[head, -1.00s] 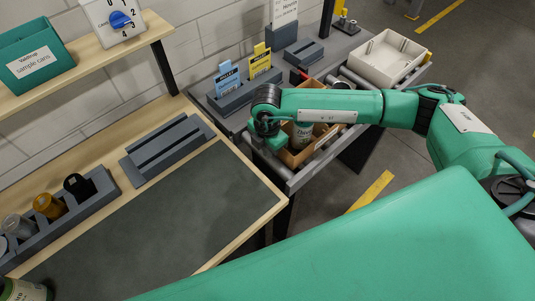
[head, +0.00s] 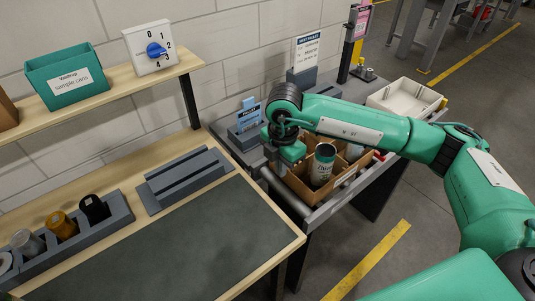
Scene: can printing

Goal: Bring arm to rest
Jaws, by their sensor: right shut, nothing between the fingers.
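My right arm comes in from the right, and its teal links reach across the side table. My right gripper (head: 285,150) is at the arm's far end, pointing down beside the left edge of the cardboard box (head: 345,193). It is shut with nothing held; its fingertips are largely hidden. My left gripper is out of view.
A blue card stands in a grey holder (head: 245,136) left of the gripper. A white bin (head: 405,101) is behind the arm. The workbench has a clear dark mat (head: 180,240), an empty grey slotted rack (head: 187,180) and a can rack (head: 85,240). A dial (head: 155,50) is on the shelf.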

